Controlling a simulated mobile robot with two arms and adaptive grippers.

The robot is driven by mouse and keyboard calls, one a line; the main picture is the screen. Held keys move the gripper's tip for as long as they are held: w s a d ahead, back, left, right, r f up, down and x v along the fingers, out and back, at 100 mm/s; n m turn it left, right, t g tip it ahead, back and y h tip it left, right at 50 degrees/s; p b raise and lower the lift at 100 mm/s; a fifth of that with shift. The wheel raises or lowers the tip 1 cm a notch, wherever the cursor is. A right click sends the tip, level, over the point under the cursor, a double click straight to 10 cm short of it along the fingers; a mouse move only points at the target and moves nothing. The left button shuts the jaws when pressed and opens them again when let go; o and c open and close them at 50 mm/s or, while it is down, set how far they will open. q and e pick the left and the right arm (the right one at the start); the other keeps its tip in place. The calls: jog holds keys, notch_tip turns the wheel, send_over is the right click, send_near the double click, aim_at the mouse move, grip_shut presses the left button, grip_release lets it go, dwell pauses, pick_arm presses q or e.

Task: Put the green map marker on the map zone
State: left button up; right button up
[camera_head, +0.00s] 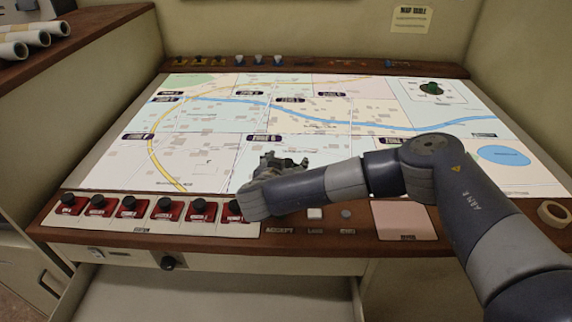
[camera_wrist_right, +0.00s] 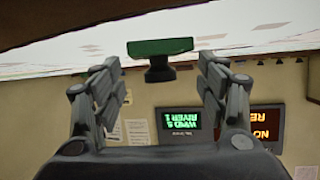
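The green map marker (camera_wrist_right: 160,47) shows in the right wrist view. It has a flat green base and a dark knob and appears upside down there. My right gripper (camera_wrist_right: 162,75) has its two fingers wide apart, one on each side of the marker. I see no clear grip on it. In the head view my right gripper (camera_head: 283,162) is low over the front middle of the map (camera_head: 215,150), near a zone label. The marker cannot be made out beside it there. My left gripper is not in view.
Several red blocks with black knobs (camera_head: 130,206) line the front ledge. A dark green shape (camera_head: 432,88) lies on a white inset at the map's upper right. A tape roll (camera_head: 553,213) sits at the right edge. Small items stand along the back ledge.

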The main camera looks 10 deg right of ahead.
jog(key=shift+r, duration=0.2)
jog(key=shift+s+a, duration=0.2)
jog(key=b+v, duration=0.1)
jog(key=v, duration=0.9)
jog(key=shift+s+a+r+b, duration=0.15)
jog(key=shift+s+b, duration=0.05)
jog(key=shift+b, duration=0.15)
jog(key=shift+s+a+r, duration=0.15)
jog(key=shift+s+r, duration=0.05)
jog(key=shift+s, duration=0.2)
